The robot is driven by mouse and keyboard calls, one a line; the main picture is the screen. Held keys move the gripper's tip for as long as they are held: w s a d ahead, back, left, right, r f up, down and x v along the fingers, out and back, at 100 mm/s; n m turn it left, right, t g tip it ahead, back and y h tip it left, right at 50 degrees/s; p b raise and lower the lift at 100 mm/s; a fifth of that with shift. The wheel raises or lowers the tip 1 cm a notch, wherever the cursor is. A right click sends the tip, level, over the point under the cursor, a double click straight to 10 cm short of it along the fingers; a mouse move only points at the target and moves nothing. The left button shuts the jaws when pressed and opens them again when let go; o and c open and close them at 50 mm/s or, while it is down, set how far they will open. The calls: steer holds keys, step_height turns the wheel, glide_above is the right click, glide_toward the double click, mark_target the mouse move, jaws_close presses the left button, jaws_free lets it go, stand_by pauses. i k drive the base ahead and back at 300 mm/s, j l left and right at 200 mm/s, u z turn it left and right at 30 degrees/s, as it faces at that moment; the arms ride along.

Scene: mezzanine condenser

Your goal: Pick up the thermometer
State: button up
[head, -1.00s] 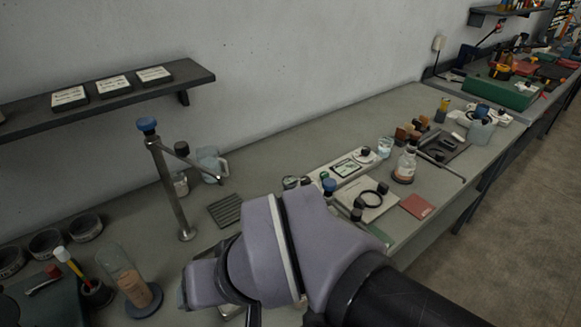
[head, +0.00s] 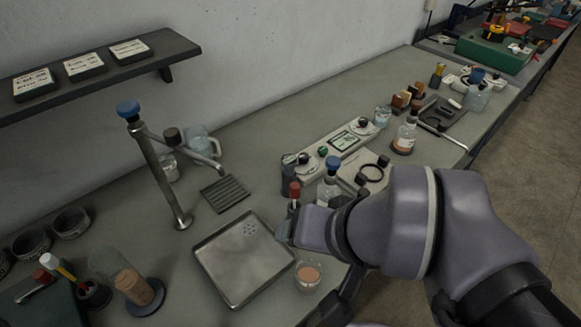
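I cannot make out anything that is clearly the thermometer. A red-topped upright item (head: 294,190) shows just behind my gripper; its lower part is hidden and I cannot tell what it is. My gripper (head: 284,232) is over the right edge of a shallow metal tray (head: 222,283). Its fingers are mostly hidden by the wrist, so I cannot tell whether they are open or shut. The tray looks empty apart from a drain-like patch of holes.
A metal stand (head: 160,175) with a blue knob rises left of the tray. A small glass dish (head: 308,275) sits right of the tray. A blue-capped bottle (head: 329,182) and a white instrument panel (head: 340,143) stand behind my arm. A glass cylinder (head: 132,280) stands at the front left.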

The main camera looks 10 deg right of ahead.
mark_target(289, 162)
steer(key=k+l+u, duration=0.1)
steer(key=u, duration=0.4)
steer(key=k+u, duration=0.1)
steer(key=u, duration=0.35)
steer(key=k+l+u, duration=0.1)
steer(key=u, duration=0.4)
steer(key=k+u, duration=0.1)
steer(key=u, duration=0.35)
steer(key=z, duration=1.7)
steer(key=i+l+u, duration=0.1)
steer(key=i, duration=0.45)
